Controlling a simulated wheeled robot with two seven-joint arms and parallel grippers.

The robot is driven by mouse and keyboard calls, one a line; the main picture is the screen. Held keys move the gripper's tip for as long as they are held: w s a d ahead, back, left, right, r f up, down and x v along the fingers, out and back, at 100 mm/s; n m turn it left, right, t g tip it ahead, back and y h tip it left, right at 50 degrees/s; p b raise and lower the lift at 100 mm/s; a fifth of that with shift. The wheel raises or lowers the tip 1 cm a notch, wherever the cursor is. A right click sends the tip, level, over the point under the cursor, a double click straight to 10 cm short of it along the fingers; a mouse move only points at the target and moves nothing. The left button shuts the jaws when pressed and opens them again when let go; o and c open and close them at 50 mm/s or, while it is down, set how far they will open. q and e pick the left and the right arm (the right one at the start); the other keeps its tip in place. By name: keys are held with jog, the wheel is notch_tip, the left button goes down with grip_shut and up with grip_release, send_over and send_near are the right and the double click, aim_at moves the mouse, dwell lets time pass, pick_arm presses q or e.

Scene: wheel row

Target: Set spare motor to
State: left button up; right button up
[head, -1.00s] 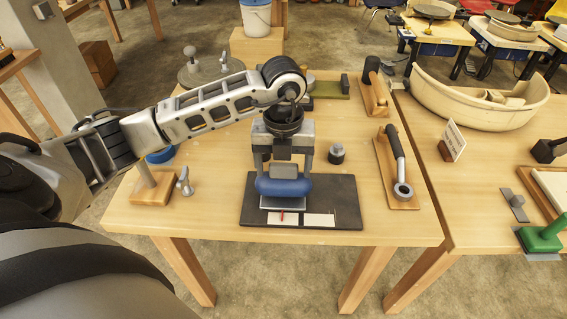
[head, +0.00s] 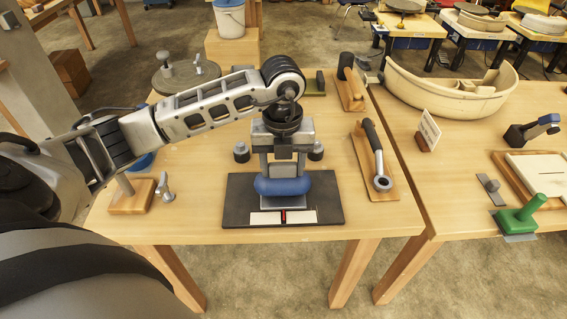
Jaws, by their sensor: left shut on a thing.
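A blue, rounded body with a grey block on it, which I take for the spare motor (head: 283,187), is held between the two fingers of my left gripper (head: 284,165). It is over the dark mat (head: 236,205), with a grey plate under its front. A red mark (head: 284,217) shows at its front, midway along a white strip (head: 303,217) on the mat. Whether the motor rests on the mat or hangs just above it, I cannot tell. My gripper hides the area behind it. My right gripper is not in view.
Dark knobs stand left (head: 241,152) and right (head: 315,151) of my gripper. A wooden stand (head: 130,200) and a small metal fitting (head: 163,186) are at left. A curved cream tub (head: 450,97) stands on the neighbouring table.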

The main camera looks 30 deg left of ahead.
pick_arm(q)
jog(key=o, duration=1.4)
jog(key=shift+r, duration=0.15)
notch_tip(320, 180, up, 16)
jog(key=shift+f+p, duration=0.1)
jog(key=shift+p, duration=0.5)
jog(key=shift+s+f, duration=0.1)
